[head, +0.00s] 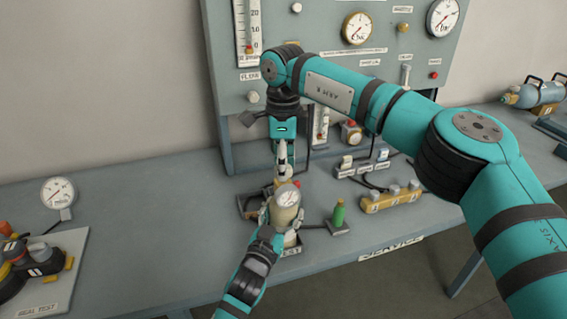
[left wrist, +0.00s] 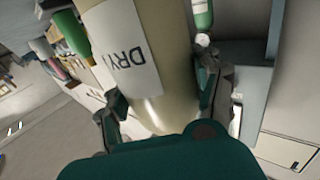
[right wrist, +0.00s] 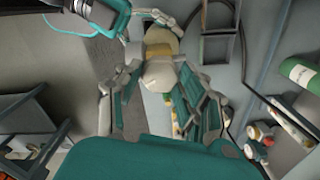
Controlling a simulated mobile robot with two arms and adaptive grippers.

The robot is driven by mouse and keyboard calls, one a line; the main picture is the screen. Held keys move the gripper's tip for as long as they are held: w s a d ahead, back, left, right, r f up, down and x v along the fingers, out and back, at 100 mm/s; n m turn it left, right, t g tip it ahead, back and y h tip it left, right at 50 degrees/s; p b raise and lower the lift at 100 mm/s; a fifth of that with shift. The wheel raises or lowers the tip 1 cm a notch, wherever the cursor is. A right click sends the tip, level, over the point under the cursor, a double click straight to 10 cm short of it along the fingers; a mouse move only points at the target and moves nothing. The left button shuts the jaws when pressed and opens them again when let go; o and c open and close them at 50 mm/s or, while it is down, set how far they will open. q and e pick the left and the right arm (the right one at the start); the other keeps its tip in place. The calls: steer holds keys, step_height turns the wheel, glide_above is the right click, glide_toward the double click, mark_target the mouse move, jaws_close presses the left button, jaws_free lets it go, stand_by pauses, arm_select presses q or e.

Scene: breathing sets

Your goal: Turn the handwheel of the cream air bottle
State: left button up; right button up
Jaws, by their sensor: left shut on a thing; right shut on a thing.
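The cream air bottle (head: 283,214) stands at the bench's front, with a small round gauge (head: 288,196) near its top. In the left wrist view the bottle (left wrist: 165,75) fills the middle, with a white label reading "DRY". My left gripper (head: 280,219) is shut around the bottle's body, a finger on each side. My right gripper (head: 282,165) reaches down from above and behind, shut at the bottle's top. In the right wrist view a pale knob-like part, apparently the handwheel (right wrist: 160,76), sits between its fingers. The fingers largely hide the handwheel in the head view.
A yellow block with several knobs (head: 390,198) lies further right. The gauge panel (head: 330,70) rises behind. A seal test board (head: 50,290) is at the left. The bench between board and bottle is clear.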

steer(key=m, duration=0.5)
steer(key=shift+m, duration=0.3)
steer(key=m, duration=0.4)
steer(key=shift+m, duration=0.3)
steer(key=m, duration=0.4)
steer(key=shift+r+m, duration=0.1)
steer(key=shift+m, duration=0.2)
steer(key=m, duration=1.5)
steer(key=shift+w, duration=0.1)
steer(key=m, duration=0.5)
steer(key=shift+m, duration=0.4)
steer(key=m, duration=0.4)
steer(key=shift+m, duration=0.4)
